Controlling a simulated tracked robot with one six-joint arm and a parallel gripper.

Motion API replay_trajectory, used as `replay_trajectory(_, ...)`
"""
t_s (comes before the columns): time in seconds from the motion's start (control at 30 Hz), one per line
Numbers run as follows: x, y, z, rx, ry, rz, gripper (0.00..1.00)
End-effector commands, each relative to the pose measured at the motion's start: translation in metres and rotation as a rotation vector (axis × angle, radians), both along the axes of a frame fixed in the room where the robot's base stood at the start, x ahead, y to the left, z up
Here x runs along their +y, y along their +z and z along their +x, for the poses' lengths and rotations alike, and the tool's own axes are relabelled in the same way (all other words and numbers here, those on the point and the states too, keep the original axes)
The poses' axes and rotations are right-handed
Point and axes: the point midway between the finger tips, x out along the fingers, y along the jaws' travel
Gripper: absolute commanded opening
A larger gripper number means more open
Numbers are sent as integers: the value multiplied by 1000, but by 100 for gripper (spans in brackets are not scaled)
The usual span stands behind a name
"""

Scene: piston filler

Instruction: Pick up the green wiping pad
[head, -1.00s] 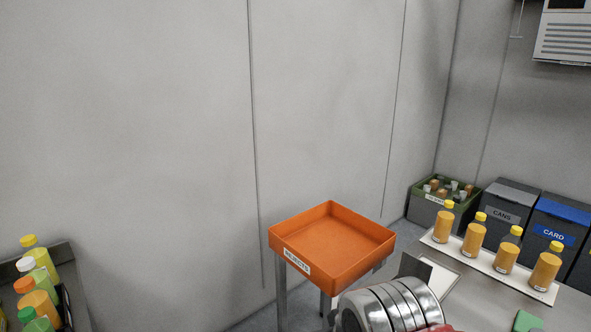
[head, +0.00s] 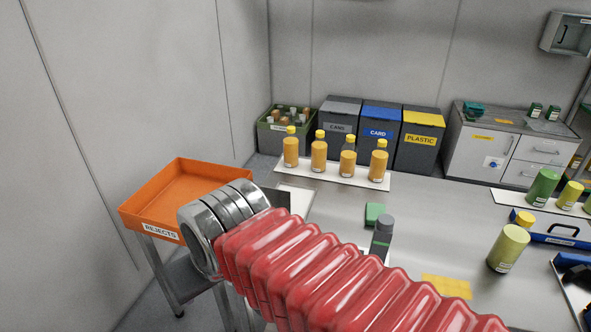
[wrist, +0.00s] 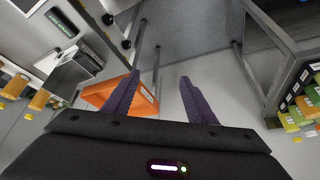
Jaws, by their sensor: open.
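The green wiping pad (head: 374,214) is a small green block lying on the steel table (head: 330,206). It is just behind a dark grey-capped bottle (head: 382,238), close to it. My gripper (wrist: 158,85) shows in the wrist view with its two dark fingers apart and nothing between them. In the head view my red-sleeved arm crosses the front of the table, and the gripper itself is hidden there. The pad is not identifiable in the wrist view, which looks toward the floor and the orange tray (wrist: 112,95).
The orange REJECTS tray (head: 180,190) stands left of the table. Several orange bottles (head: 347,160) stand on a white strip at the table's back. A yellow-green bottle (head: 508,248) and a blue tool (head: 545,230) are at right. A yellow sheet (head: 446,286) lies in front.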

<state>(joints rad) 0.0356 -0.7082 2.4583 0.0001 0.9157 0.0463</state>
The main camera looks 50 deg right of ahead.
Motion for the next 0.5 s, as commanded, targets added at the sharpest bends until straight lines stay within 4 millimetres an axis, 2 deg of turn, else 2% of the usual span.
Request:
replay_trajectory(0.03,-8,3,6,9,-37,10,55)
replay_trajectory(0.27,-50,23,38,53,-292,79,71)
replay_trajectory(0.5,-106,37,70,94,-580,157,88)
